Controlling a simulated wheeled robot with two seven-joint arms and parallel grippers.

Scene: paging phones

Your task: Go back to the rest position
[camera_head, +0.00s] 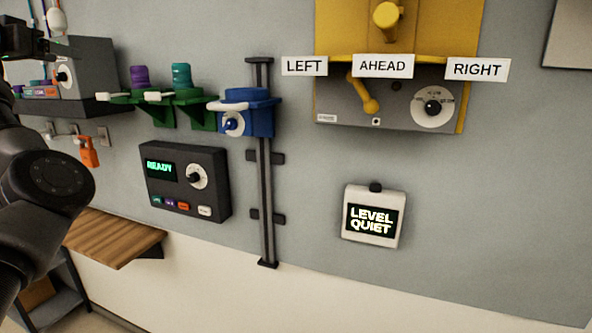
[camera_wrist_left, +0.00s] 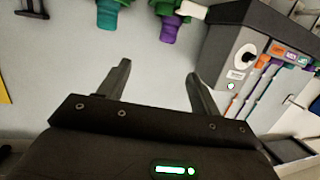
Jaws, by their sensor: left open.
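My left gripper (camera_head: 52,42) is at the upper left edge of the head view, its arm running down the left side. It is in front of the grey unit on the dark shelf. In the left wrist view its two fingers (camera_wrist_left: 158,70) stand apart with nothing between them. My right gripper is not in the head view.
A grey box (camera_head: 95,65) with a dial stands on the shelf (camera_head: 75,107); it also shows in the left wrist view (camera_wrist_left: 232,58). Green brackets (camera_head: 195,115), a blue holder on a rail (camera_head: 262,122), a READY panel (camera_head: 215,165) and a LEVEL QUIET display (camera_head: 392,195) project from the wall.

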